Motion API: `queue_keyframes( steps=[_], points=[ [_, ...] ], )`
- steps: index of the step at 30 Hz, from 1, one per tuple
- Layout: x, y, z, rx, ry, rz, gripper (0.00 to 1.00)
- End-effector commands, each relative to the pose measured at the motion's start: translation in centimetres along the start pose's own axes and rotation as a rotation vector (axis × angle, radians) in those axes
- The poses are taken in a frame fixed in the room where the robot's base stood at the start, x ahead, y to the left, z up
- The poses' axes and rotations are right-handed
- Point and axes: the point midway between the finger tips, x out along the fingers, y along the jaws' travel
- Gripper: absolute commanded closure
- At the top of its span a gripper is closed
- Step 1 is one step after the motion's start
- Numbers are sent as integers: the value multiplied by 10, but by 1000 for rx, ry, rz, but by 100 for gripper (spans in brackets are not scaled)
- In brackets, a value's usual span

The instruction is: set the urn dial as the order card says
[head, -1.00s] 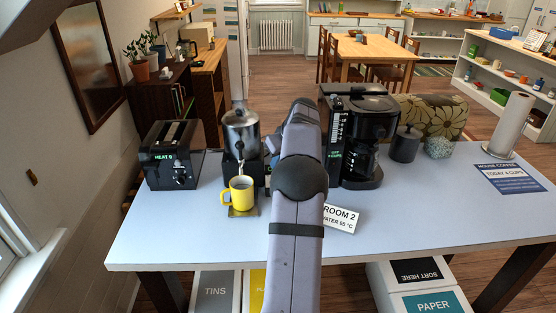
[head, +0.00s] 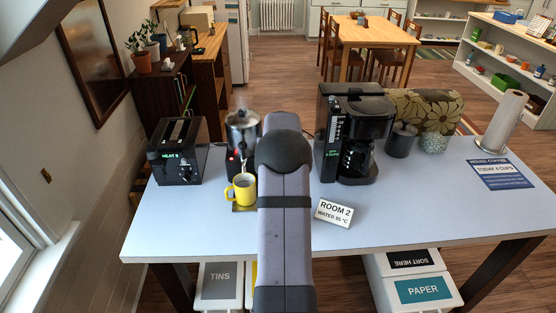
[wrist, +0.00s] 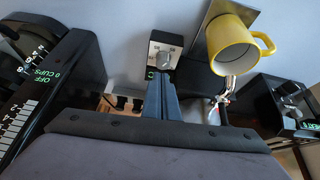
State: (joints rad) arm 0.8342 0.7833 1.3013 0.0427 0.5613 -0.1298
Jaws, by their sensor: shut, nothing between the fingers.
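The silver urn (head: 242,130) stands on a dark base at the table's back left, with faint steam above it. A yellow mug (head: 244,190) sits below its tap and also shows in the wrist view (wrist: 232,45). The order card (head: 335,212) reads "ROOM 2, WATER 95 °C". In the wrist view a small pale dial unit (wrist: 167,50) with a dark knob lies just beyond my gripper (wrist: 160,90); its scale is too small to read. My gripper is shut and empty, and its tips partly cover a green readout. I cannot tell if they touch the knob. My arm hides the dial in the head view.
A coffee maker (head: 355,130) stands right of my arm, reading "OFF". A toaster (head: 178,150) stands left of the urn. A "HOUSE COFFEE, TODAY 4 CUPS" sign (head: 500,174) lies at the right. The table's front right (head: 430,215) is clear.

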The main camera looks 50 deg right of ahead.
Motion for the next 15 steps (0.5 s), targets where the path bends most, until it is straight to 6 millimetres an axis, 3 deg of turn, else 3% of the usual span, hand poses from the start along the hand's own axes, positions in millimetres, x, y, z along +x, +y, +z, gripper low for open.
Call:
queue_keyframes(
  steps=[15],
  points=[
    [8,0,4,52,3,-1,100]
  ],
)
